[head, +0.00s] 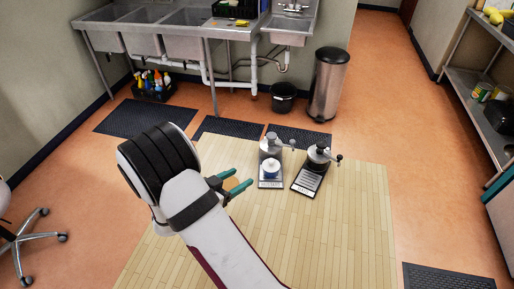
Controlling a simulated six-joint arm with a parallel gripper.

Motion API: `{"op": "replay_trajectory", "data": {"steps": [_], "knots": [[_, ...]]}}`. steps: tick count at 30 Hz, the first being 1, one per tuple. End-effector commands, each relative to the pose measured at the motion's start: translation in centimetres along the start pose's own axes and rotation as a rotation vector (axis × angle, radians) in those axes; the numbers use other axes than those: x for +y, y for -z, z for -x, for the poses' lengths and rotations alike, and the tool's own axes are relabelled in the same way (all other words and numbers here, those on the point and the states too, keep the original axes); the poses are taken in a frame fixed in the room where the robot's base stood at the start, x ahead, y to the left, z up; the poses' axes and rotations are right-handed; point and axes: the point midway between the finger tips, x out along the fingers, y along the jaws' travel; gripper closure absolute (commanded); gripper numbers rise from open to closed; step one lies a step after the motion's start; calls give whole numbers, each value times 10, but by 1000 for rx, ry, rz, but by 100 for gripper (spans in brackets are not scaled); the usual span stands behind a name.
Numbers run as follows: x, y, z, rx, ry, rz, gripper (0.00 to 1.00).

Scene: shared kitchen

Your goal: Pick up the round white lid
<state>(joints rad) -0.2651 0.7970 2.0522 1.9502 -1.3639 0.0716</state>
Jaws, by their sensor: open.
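A small round container with a white top (270,164) and a bluish side stands on a dark flat base at the back of the wooden surface (345,230). The white top looks like the round white lid, but it is too small to tell whether it is separate from the container. My gripper (243,177), with teal fingers, is open and empty to the left of the container, apart from it. The fingers point right, toward the container. Nothing hides the white top.
A grey device with a side handle (272,145) stands right behind the container. A similar dark-based device (316,165) stands to its right. The front and right of the wooden surface are clear. Sinks (185,40) and a steel bin (328,85) are far behind.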

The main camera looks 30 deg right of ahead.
Motion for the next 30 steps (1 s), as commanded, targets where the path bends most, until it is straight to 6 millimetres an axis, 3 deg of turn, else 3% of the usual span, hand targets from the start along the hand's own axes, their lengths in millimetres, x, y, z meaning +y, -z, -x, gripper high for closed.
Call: {"op": "replay_trajectory", "data": {"steps": [9, 14, 19, 23, 29, 30], "knots": [[4, 1, -84, 4, -10, 1, 40], [4, 1, -105, 3, -7, 2, 40], [8, 2, -139, 3, -8, 1, 40], [6, 2, -153, 3, -4, 1, 40], [6, 2, -154, 3, -2, 2, 40], [6, 2, -153, 3, -2, 2, 47]]}}
